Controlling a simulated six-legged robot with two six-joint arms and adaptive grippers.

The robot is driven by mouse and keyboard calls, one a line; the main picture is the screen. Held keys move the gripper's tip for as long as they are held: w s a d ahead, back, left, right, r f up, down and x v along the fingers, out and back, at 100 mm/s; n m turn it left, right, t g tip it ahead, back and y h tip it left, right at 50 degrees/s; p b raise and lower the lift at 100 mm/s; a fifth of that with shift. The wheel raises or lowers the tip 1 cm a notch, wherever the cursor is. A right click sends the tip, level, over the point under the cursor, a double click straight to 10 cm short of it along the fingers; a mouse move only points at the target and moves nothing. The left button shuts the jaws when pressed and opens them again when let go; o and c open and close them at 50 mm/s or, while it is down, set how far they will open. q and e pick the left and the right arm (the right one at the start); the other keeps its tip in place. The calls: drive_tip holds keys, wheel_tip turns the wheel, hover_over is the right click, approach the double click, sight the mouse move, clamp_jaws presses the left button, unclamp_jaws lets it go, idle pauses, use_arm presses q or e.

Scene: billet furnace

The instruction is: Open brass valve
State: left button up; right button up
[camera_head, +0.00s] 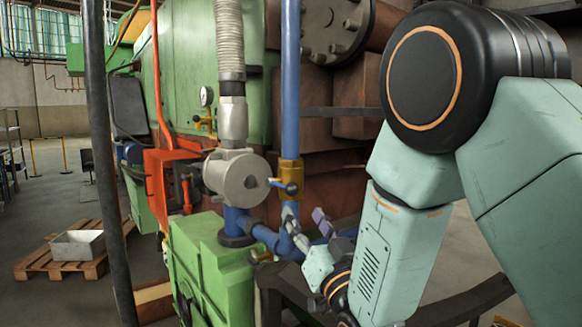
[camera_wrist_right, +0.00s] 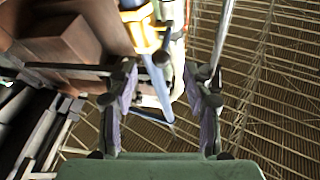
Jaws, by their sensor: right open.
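The brass valve (camera_head: 289,170) sits on the upright blue pipe in the middle of the head view. Its lever (camera_head: 283,187) has a blue grip and points left and toward me. My right gripper (camera_head: 305,222) is open just below the valve, with its fingers pointing up. In the right wrist view, the brass valve (camera_wrist_right: 144,36) is beyond the fingertips. A blue bar and a dark round end appear between the spread fingers of my right gripper (camera_wrist_right: 160,82); I cannot tell whether they are within the fingers' depth. The left gripper is out of view.
The blue pipe (camera_head: 290,80) and a grey round housing (camera_head: 238,177) with a ribbed hose stand close by. A green box (camera_head: 208,265) is below. A dark post (camera_head: 100,150) stands at left, before a pallet (camera_head: 75,262) with a grey bin.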

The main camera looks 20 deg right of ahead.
sight(295, 193)
drive_tip(key=shift+w+a+r, duration=0.1)
drive_tip(key=shift+w+r, duration=0.05)
drive_tip(key=shift+r, duration=0.3)
drive_tip(key=shift+w+a+r, duration=0.1)
drive_tip(key=shift+w+r, duration=0.05)
drive_tip(key=shift+r, duration=0.25)
drive_tip(key=p+x, duration=0.2)
drive_tip(key=x, duration=0.4)
drive_tip(key=shift+d, duration=0.25)
drive_tip(key=shift+w+a+r, duration=0.1)
drive_tip(key=shift+w+a, duration=0.1)
drive_tip(key=shift+w, duration=0.35)
drive_tip(key=shift+s+d, duration=0.1)
drive_tip(key=shift+d, duration=0.1)
drive_tip(key=shift+c, duration=0.3)
drive_tip(key=shift+a, duration=0.15)
drive_tip(key=c, duration=0.6)
clamp_jaws()
